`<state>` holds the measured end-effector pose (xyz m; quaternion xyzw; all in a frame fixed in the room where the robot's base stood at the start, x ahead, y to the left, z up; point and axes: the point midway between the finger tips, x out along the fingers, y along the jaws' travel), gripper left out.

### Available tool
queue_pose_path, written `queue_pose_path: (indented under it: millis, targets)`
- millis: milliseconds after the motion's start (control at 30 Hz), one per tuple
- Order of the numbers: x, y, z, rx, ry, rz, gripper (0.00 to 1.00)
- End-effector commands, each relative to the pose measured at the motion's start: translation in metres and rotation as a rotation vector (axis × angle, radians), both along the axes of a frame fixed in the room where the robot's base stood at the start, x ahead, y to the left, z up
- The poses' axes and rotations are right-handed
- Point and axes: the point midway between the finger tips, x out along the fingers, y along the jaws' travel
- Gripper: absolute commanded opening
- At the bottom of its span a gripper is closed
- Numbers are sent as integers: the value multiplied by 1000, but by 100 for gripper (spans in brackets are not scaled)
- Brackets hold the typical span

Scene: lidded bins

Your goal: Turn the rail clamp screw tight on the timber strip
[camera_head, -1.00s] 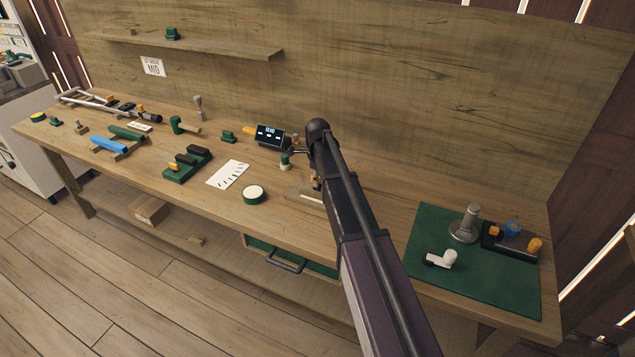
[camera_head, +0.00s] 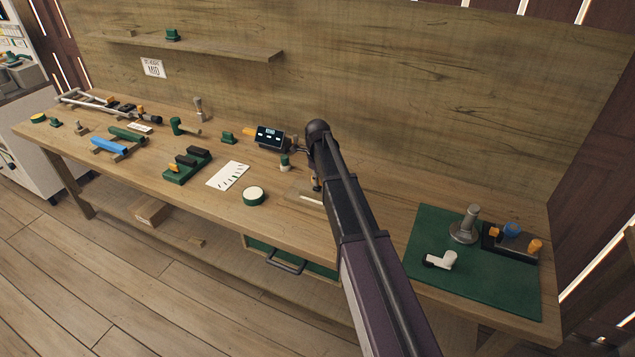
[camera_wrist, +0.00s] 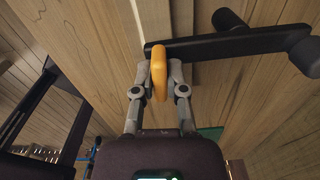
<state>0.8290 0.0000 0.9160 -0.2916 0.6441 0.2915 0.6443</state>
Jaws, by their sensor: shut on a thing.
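In the wrist view my gripper (camera_wrist: 160,66) is shut on an orange handle (camera_wrist: 158,70), which stands edge-on between the two grey fingertips. It appears to be the clamp screw's handle. A black bar (camera_wrist: 235,45) with round black ends runs right from just beside the handle. In the head view my arm hides the gripper and most of the clamp; a light board (camera_head: 300,196) shows just left of the arm. The screw's contact with the timber cannot be seen.
A round white-topped tin (camera_head: 253,196) and a marked card (camera_head: 228,176) lie farther left. A green mat (camera_head: 470,285) with several parts lies right.

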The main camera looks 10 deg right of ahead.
Motion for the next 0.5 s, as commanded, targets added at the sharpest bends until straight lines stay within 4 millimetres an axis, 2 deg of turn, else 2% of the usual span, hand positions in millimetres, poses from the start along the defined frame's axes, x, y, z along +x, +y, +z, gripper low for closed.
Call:
queue_pose_path:
  millis: [167, 500]
  targets:
    - [0, 0, 0, 0, 0, -63, 0]
    - [0, 0, 0, 0, 0, -71, 0]
